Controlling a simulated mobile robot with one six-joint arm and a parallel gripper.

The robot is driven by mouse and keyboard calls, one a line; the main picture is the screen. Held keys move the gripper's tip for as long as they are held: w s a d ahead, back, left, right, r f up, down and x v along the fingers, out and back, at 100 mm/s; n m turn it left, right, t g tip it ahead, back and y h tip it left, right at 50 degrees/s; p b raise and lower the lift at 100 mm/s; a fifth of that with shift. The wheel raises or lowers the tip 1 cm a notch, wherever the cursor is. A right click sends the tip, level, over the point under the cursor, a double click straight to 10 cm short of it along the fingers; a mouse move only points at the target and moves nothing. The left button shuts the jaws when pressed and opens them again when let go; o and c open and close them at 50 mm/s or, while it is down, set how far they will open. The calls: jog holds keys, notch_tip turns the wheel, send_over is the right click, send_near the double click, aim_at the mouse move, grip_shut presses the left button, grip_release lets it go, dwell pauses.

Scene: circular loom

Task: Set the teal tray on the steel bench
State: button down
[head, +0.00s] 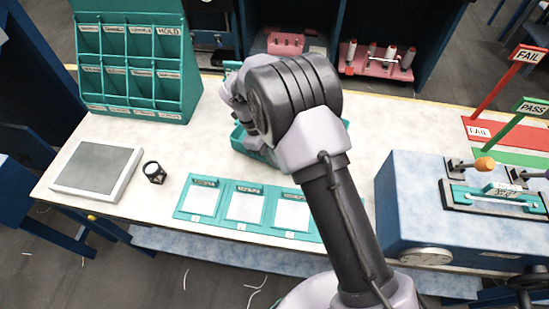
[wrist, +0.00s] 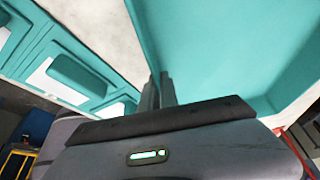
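The teal tray (head: 243,143) is at the middle of the pale-topped bench (head: 110,210) in the head view, mostly hidden behind my arm. In the wrist view the tray (wrist: 220,45) fills the upper right, with its wall running down to my fingers. My gripper (wrist: 159,90) has its two fingers close together, one on each side of that wall, and looks shut on it. In the head view my arm hides the fingertips. I cannot tell whether the tray rests on the bench top or is slightly above it.
A teal pigeonhole rack (head: 135,60) stands at the back left. A grey-topped scale (head: 97,167) and a small black ring-shaped item (head: 154,172) are at the left. A teal card holder (head: 243,207) lies in front. A blue machine (head: 420,200) and FAIL and PASS signs (head: 529,55) are right.

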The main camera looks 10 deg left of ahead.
jog(key=c, duration=1.5)
grip_release()
jog(key=shift+f, duration=0.1)
jog(key=shift+c, duration=0.2)
jog(key=p+v, duration=0.4)
jog(key=v, duration=1.3)
jog(key=shift+r, duration=0.25)
jog(key=shift+w+d, duration=0.1)
jog(key=shift+w, duration=0.05)
